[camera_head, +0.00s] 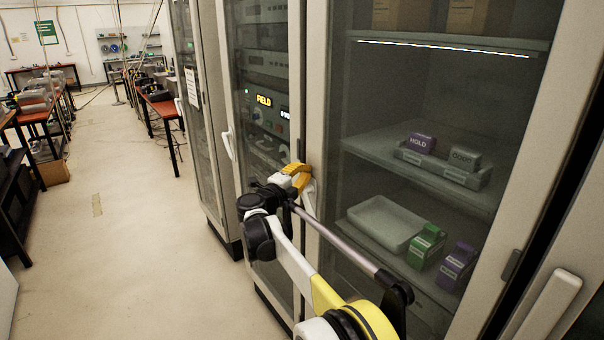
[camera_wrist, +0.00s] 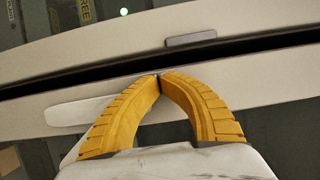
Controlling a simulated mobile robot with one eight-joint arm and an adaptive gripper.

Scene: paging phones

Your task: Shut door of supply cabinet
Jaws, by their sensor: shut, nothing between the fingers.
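The supply cabinet's glazed door (camera_head: 565,130) has a pale frame and fills the right of the head view. It stands shut or nearly so; I cannot tell whether any slight opening is left. Its white handle (camera_head: 309,195) is on the left side of the frame, partly hidden by my gripper (camera_head: 298,172). In the wrist view, my gripper (camera_wrist: 159,76) has its yellow fingers curved together, tips meeting, with nothing between them. The tips overlap the door frame's edge beside a dark gap; contact is unclear. The handle (camera_wrist: 80,112) lies left of the fingers.
Behind the glass are a purple HOLD box (camera_head: 422,143), a white tray (camera_head: 385,222) and green and purple boxes. An equipment cabinet (camera_head: 265,100) stands to the left. Another cabinet's handle (camera_head: 550,305) is at lower right. The floor (camera_head: 130,240) at left is clear.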

